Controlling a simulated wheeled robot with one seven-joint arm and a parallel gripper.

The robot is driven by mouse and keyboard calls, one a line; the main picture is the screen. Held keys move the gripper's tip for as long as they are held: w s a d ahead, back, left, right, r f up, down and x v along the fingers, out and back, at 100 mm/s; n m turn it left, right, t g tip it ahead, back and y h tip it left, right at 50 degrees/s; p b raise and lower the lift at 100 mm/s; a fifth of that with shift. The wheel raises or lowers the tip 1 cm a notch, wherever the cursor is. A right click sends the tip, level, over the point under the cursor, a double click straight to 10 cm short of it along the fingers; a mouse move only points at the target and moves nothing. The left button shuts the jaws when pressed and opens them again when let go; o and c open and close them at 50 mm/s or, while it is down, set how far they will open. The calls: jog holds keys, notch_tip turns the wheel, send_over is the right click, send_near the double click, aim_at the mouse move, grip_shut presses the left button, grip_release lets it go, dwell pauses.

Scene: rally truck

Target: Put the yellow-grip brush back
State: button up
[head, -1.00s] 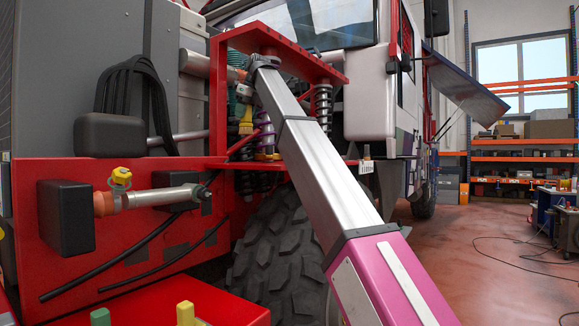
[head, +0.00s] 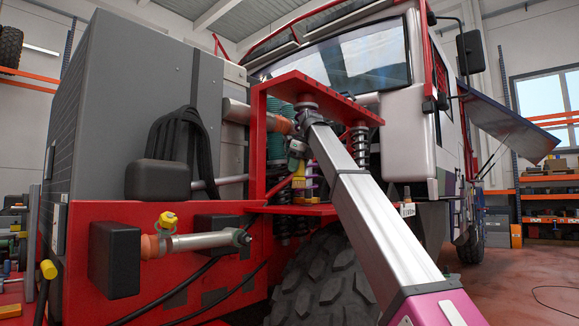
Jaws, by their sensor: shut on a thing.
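My gripper (head: 301,158) is small and partly hidden at the far end of my arm, inside the red frame above the front wheel. It points down and is shut on the yellow-grip brush (head: 299,178), which hangs below it. The brush shows as a small yellow patch with a paler lower end. It is just above the red ledge in the picture; I cannot tell whether it touches. The fingertips are too small to make out clearly.
The red frame (head: 258,140), a coil spring (head: 360,143) and hoses crowd the gripper. The truck tyre (head: 325,275) is below. Open floor (head: 530,285) lies at right.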

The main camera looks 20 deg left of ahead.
jog(key=w+d+f, duration=0.1)
jog(key=f, duration=0.1)
jog(key=w+d+f, duration=0.1)
jog(key=d+f, duration=0.1)
jog(key=w+d+f, duration=0.1)
jog(key=d+f, duration=0.1)
jog(key=shift+f, duration=0.2)
jog(key=shift+w+f, duration=0.1)
jog(key=shift+f, duration=0.3)
jog(key=shift+f, duration=0.15)
jog(key=o, duration=1.1)
jog(key=v, duration=0.7)
jog(key=d+v, duration=0.1)
jog(key=v, duration=0.2)
jog(key=shift+d, duration=0.1)
